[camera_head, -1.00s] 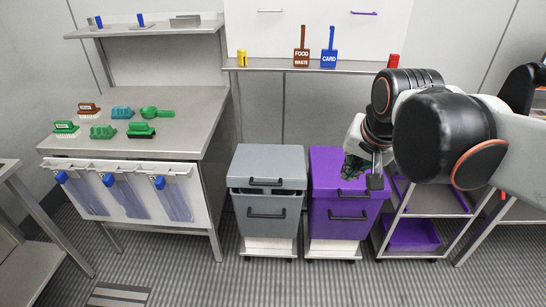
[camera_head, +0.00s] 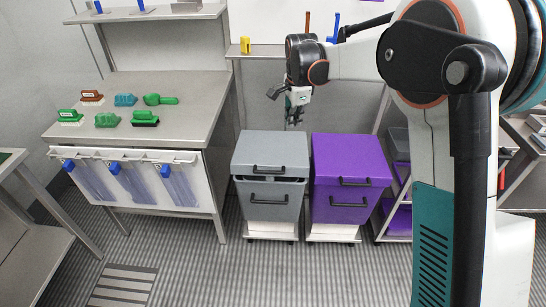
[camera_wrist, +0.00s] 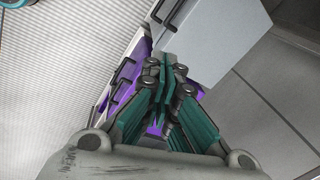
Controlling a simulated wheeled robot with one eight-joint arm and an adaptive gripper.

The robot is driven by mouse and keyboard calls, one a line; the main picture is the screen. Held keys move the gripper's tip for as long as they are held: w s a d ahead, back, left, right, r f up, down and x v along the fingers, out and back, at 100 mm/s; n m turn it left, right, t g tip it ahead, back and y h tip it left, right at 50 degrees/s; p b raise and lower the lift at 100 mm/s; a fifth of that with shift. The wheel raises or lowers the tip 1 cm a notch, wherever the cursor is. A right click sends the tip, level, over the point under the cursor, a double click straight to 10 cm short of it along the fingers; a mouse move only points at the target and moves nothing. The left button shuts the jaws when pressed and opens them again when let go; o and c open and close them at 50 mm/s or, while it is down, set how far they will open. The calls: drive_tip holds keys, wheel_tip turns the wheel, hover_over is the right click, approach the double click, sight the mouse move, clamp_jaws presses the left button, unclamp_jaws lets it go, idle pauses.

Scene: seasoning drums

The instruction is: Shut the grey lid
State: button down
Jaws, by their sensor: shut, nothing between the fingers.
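The grey bin (camera_head: 268,212) has a grey lid (camera_head: 270,150) with a black handle at its front. A dark gap shows between the front edge of the lid and the bin, so the lid sits slightly ajar. My gripper (camera_head: 296,118) is shut and empty, pointing down above the back right part of the lid, apart from it as far as I can tell. In the wrist view my gripper's teal fingers (camera_wrist: 165,68) are together. A grey surface with a black handle, likely the grey lid (camera_wrist: 210,35), is beyond them.
A purple bin (camera_head: 345,200) with its lid down stands close to the right of the grey bin. A steel table (camera_head: 190,92) with brushes and scoops is on the left. A shelf edge is behind my gripper.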

drive_tip(key=w+a+f+m+g+p, duration=0.1)
drive_tip(key=w+a+f+m, duration=0.15)
drive_tip(key=f, duration=0.35)
drive_tip(key=w+a+f+m+g+p, duration=0.1)
drive_tip(key=w+a+f+m, duration=0.1)
drive_tip(key=w+a+f, duration=0.3)
drive_tip(key=b, duration=0.6)
approach(273, 165)
drive_tip(key=s+f, duration=0.4)
drive_tip(key=f, duration=0.1)
drive_tip(key=shift+s+a+f, duration=0.15)
drive_tip(key=shift+f, duration=0.1)
wheel_tip(273, 165, down, 7)
drive_tip(key=s+b, duration=0.1)
drive_tip(key=s, duration=0.1)
drive_tip(key=shift+r+b, duration=0.2)
drive_tip(key=shift+b, duration=0.2)
